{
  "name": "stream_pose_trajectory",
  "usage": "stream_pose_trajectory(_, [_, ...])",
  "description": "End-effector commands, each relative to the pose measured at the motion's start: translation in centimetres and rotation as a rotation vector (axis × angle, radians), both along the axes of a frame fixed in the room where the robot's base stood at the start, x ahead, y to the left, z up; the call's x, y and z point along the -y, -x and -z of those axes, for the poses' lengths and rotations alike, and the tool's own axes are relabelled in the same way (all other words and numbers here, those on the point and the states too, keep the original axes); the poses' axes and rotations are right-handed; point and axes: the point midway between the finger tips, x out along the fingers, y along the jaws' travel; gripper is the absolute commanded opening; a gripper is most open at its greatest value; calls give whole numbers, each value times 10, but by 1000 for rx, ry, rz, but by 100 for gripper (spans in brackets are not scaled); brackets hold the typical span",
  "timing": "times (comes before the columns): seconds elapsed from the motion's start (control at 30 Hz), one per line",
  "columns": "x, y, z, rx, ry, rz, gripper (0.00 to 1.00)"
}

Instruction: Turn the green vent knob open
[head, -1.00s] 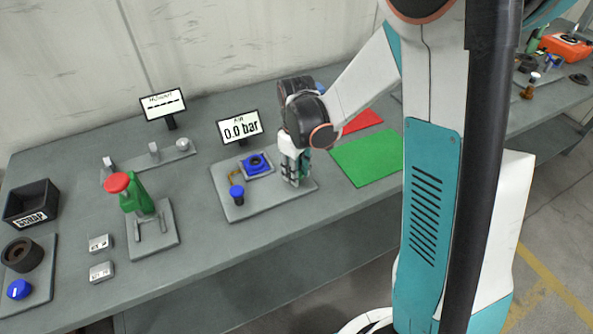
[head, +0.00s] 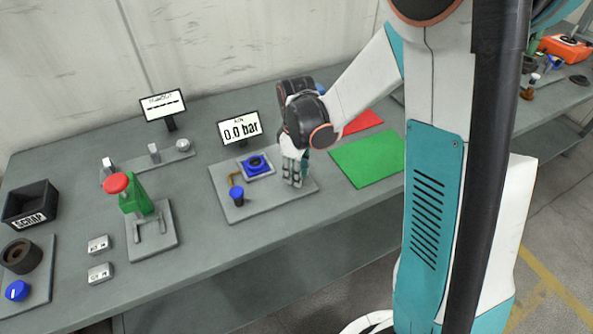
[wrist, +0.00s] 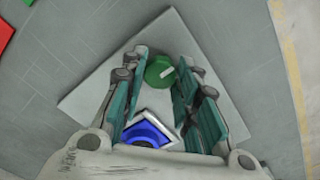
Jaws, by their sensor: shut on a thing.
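The green vent knob (wrist: 158,72) is round with a white line on its top. It shows in the wrist view between the fingertips of my gripper (wrist: 162,66), which is shut on it. In the head view my gripper (head: 295,172) points down at the right part of a grey plate (head: 258,207) and hides the knob. The display behind the plate (head: 239,128) reads 0.0 bar.
A blue round part in a square holder (head: 256,165) and a blue-topped post (head: 237,195) stand on the same plate, left of my gripper. A green mat (head: 368,158) and a red mat (head: 362,122) lie to the right. A green press with a red top (head: 117,183) stands left.

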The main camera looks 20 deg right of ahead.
Motion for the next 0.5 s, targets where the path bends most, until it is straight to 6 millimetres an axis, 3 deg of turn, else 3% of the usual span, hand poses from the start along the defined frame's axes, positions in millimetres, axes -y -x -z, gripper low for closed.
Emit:
stream_pose_trajectory(0.03, [0,0,0,0,0,-1,5])
stream_pose_trajectory(0.07, [0,0,0,0,0,-1,35])
stream_pose_trajectory(0.13, [0,0,0,0,0,-1,49])
stream_pose_trajectory(0.5, [0,0,-2,0,0,0,49])
